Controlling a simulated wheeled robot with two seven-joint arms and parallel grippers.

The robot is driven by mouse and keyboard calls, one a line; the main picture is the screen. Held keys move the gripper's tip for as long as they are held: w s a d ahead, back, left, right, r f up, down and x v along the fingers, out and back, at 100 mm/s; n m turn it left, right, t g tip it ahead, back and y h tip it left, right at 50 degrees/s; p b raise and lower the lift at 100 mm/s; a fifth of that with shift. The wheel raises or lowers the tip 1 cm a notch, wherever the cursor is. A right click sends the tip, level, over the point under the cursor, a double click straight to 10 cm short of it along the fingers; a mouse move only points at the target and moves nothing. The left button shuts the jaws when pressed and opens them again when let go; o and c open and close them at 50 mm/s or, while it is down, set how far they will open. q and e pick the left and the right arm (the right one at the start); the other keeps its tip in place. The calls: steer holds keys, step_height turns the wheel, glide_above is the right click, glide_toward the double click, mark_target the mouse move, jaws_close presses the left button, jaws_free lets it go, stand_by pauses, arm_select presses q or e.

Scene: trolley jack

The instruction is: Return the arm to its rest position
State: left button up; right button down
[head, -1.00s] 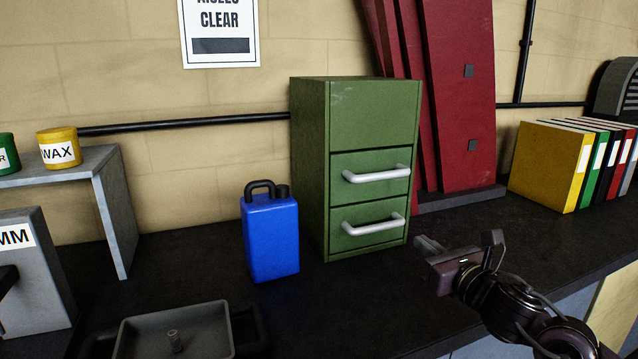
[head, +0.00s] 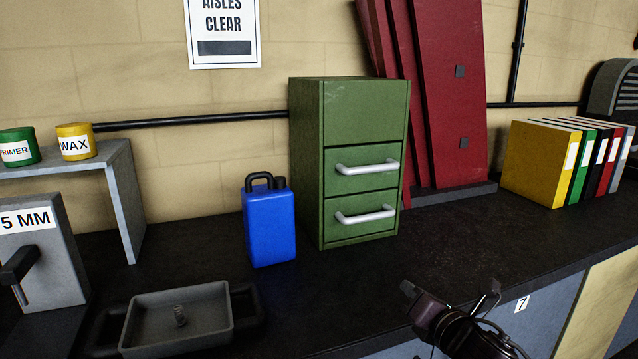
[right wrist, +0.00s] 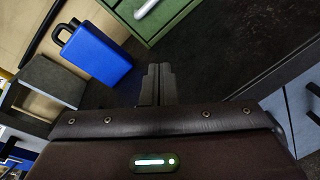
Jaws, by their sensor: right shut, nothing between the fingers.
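My right gripper (head: 452,290) is at the lower right of the head view, in front of the bench's front edge and apart from everything on the bench. In the right wrist view its fingers (right wrist: 157,82) are together with nothing between them. Beyond them, the blue can (right wrist: 96,52) and part of the green cabinet (right wrist: 170,18) show, neither touched. My left gripper is not in view.
On the dark bench stand the green drawer cabinet (head: 308,160), blue can (head: 270,228), grey tray (head: 150,308) with a spring in it, and several binders (head: 535,165). A grey block (head: 40,262) labelled "5 MM" is at left. Bench space before the cabinet is clear.

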steer(key=s+d+f+m+g+h, duration=0.15)
steer(key=s+f+m+g, duration=0.45)
steer(key=s+f+m, duration=0.7)
steer(key=s+f+m+g+h, duration=0.3)
steer(key=s+f+m+g, duration=0.45)
steer(key=s+m, duration=0.85)
step_height(320, 180, down, 28)
steer(key=s+d+f, duration=0.2)
steer(key=s+f, duration=0.8)
steer(key=s+d+f+g, duration=0.1)
steer(key=s+d+f, duration=0.1)
steer(key=s+f, duration=0.8)
steer(key=shift+s+f, duration=0.25)
steer(key=shift+s, duration=0.2)
